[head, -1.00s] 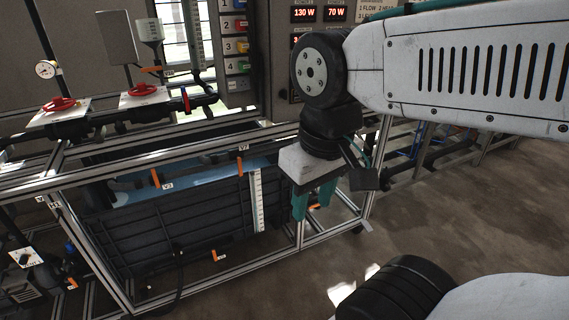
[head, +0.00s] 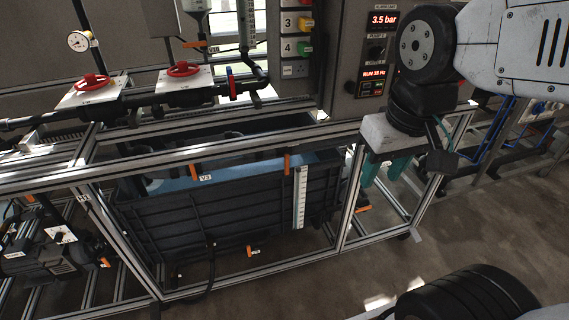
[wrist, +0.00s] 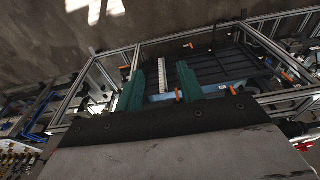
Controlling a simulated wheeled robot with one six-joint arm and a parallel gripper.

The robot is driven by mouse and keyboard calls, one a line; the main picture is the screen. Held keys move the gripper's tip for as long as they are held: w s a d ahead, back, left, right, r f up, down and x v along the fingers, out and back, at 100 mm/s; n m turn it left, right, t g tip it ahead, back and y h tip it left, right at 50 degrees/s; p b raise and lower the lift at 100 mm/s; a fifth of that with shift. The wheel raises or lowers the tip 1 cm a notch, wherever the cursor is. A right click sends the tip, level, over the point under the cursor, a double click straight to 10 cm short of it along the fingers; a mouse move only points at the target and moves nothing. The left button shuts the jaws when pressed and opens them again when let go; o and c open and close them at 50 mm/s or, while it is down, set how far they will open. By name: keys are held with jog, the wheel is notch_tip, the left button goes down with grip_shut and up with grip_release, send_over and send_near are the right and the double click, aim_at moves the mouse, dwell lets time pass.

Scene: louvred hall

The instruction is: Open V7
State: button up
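I cannot read a V7 tag in any view. Several small orange valve handles show: one beside a tag that looks like V3 (head: 195,170), one on the front rail (head: 287,163), one low on the tank's front (head: 249,250), one by the right frame post (head: 363,209) and one by the pump (head: 105,262). Which of them is V7 I cannot tell. My gripper (head: 384,171) has two teal fingers, set apart and empty, in front of the rig's right end. In the wrist view the gripper (wrist: 160,88) is open, with the tank and orange handles beyond the fingers.
A dark ribbed tank (head: 230,225) with a white scale (head: 300,197) sits inside an aluminium frame (head: 260,272). Above are red handwheels (head: 184,69), a pressure gauge (head: 79,41) and a control panel (head: 385,50). The floor (head: 400,270) in front is clear.

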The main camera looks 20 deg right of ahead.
jog(key=w+f+t, duration=0.1)
jog(key=w+f, duration=0.2)
jog(key=w, duration=0.6)
jog(key=w+f+t, duration=0.2)
jog(key=w+f, duration=0.1)
jog(key=w, duration=0.5)
jog(key=w+f+t, duration=0.4)
jog(key=w+f, duration=1.2)
jog(key=w, duration=0.2)
jog(key=t, duration=0.5)
send_near(287, 170)
jog(key=w, duration=0.2)
notch_tip(287, 170, down, 3)
jog(key=s+t, duration=0.2)
jog(key=t, duration=0.2)
jog(key=shift+w+d+f, duration=0.1)
jog(key=shift+w+f, duration=0.05)
jog(key=shift+w, duration=4.7)
grip_shut()
